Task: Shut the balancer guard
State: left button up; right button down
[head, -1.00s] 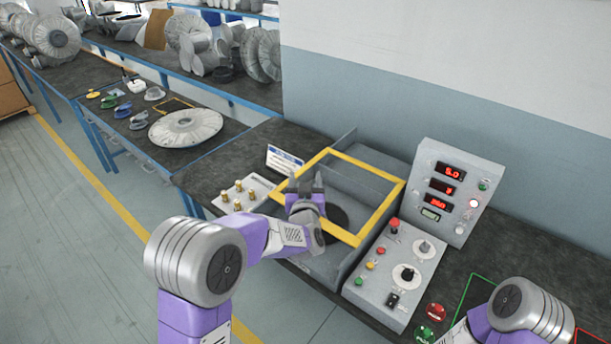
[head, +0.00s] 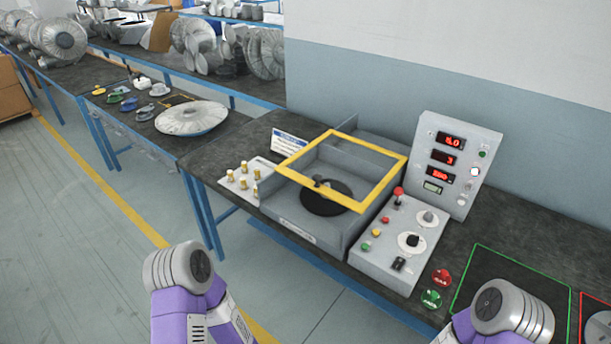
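The balancer (head: 297,228) is a grey box on the bench with a dark round disc (head: 339,204) inside. Its guard is a yellow-edged frame (head: 320,193) over the box. The guard's front bar shows above the box's front edge, with the disc and floor visible through and below it. I cannot tell whether the guard rests fully down. Parts of my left arm show at the bottom, left of centre, clear of the guard. Parts of my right arm show at the bottom right. Both grippers are out of view.
A control box (head: 400,240) with knobs and buttons stands right of the balancer, below a display panel (head: 450,165) with red digits. A block with brass pieces (head: 243,180) stands to the left. A finned disc (head: 192,118) lies on the far left bench.

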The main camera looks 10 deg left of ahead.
aim_at(313, 185)
jog(key=u, duration=0.45)
jog(key=k, duration=1.05)
jog(key=z, duration=0.5)
jog(key=i, duration=1.5)
jog(key=u, duration=0.5)
